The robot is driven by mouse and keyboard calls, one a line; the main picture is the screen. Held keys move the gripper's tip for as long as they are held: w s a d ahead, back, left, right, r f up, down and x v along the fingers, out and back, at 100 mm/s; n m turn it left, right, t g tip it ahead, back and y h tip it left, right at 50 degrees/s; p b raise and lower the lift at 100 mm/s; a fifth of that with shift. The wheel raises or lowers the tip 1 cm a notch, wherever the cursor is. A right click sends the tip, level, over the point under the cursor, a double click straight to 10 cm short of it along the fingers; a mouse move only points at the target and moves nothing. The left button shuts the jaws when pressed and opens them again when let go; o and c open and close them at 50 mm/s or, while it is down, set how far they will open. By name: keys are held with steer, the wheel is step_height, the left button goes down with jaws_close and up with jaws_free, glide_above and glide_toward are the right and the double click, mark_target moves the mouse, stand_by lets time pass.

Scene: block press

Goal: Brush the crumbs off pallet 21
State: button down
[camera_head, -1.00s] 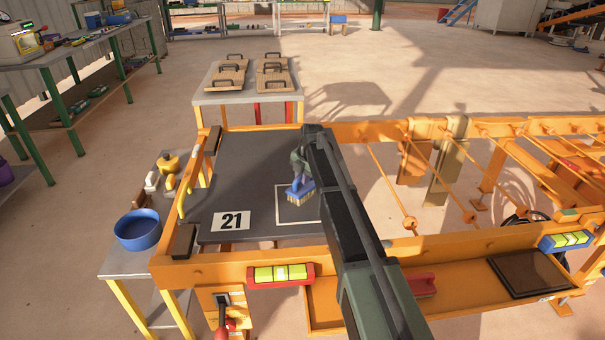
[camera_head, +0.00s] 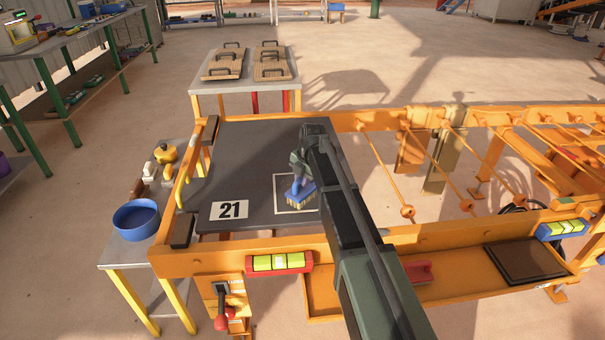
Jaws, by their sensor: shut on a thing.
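Pallet 21 (camera_head: 235,165) is a dark grey board in the orange frame, with a white "21" label (camera_head: 230,210) near its front left and a white square outline (camera_head: 281,180) at its front right. My gripper (camera_head: 300,180) is over the outlined square, shut on a blue brush (camera_head: 303,194) with pale bristles. The bristles point down at the pallet, inside the square; whether they touch it I cannot tell. My arm hides the pallet's right part. No crumbs can be made out at this size.
A blue bowl (camera_head: 136,222) stands on a side table at the left, by a yellow-knobbed tool (camera_head: 165,154). The orange frame (camera_head: 215,262) rims the pallet. A red-and-yellow level (camera_head: 279,262) is on the front rail. A table with handled boards (camera_head: 272,67) stands behind.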

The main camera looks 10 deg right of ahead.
mark_target(303, 195)
steer(key=shift+s+a+f, duration=0.1)
steer(key=shift+s+a, duration=0.05)
steer(key=shift+s, duration=0.9)
steer(key=shift+s+a+f, duration=0.1)
steer(key=shift+s+a, duration=0.05)
steer(key=shift+s, duration=0.9)
steer(key=shift+r, duration=0.1)
step_height(303, 195, up, 6)
steer(key=p, duration=0.5)
steer(key=shift+w+p, duration=0.1)
steer(key=shift+p, duration=0.25)
step_height(303, 195, up, 3)
steer(key=p, duration=0.3)
